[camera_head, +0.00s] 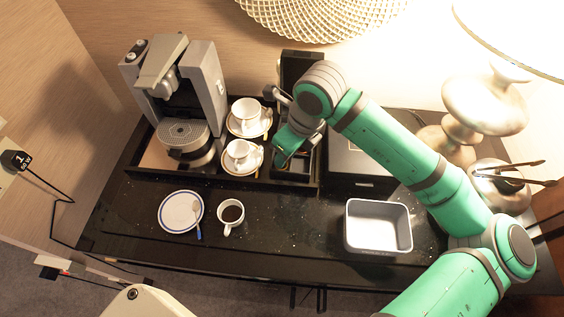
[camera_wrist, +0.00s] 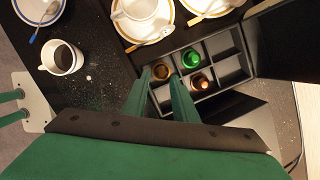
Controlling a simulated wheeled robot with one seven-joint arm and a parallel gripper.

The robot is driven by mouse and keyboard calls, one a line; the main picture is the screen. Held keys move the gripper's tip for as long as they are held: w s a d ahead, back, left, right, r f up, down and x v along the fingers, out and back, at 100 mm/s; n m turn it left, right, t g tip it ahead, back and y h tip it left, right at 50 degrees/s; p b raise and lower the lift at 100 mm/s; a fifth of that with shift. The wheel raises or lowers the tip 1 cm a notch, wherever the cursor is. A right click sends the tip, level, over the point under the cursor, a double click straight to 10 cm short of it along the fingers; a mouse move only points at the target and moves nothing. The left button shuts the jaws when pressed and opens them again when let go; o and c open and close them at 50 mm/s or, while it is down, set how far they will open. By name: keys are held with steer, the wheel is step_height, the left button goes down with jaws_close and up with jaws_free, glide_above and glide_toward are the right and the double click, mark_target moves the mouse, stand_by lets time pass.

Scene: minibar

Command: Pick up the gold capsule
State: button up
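The gold capsule (camera_wrist: 161,72) sits in a compartment of the black divided box (camera_wrist: 233,72) in the wrist view. A green capsule (camera_wrist: 191,60) and a copper-orange capsule (camera_wrist: 200,82) sit in compartments to its right. My gripper (camera_wrist: 161,76) is open, with its two green fingers apart and their tips at either side of the gold capsule. I cannot tell if they touch it. In the head view my gripper (camera_head: 284,158) reaches down into the box, and my arm hides the capsules there.
Two cups on saucers (camera_head: 240,157) stand close left of the box, near the coffee machine (camera_head: 178,95). A plate (camera_head: 181,212), a coffee cup (camera_head: 231,213) and a grey-white bin (camera_head: 378,246) stand in front. The counter between cup and bin is clear.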

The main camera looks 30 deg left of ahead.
steer(key=shift+w+a+f, duration=0.1)
steer(key=shift+a+f, duration=0.3)
steer(key=shift+f, duration=0.3)
steer(key=shift+a+f, duration=0.1)
steer(key=shift+f, duration=0.6)
steer(key=shift+a+f, duration=0.2)
steer(key=shift+d, duration=0.1)
jaws_close()
steer(key=shift+r, duration=0.1)
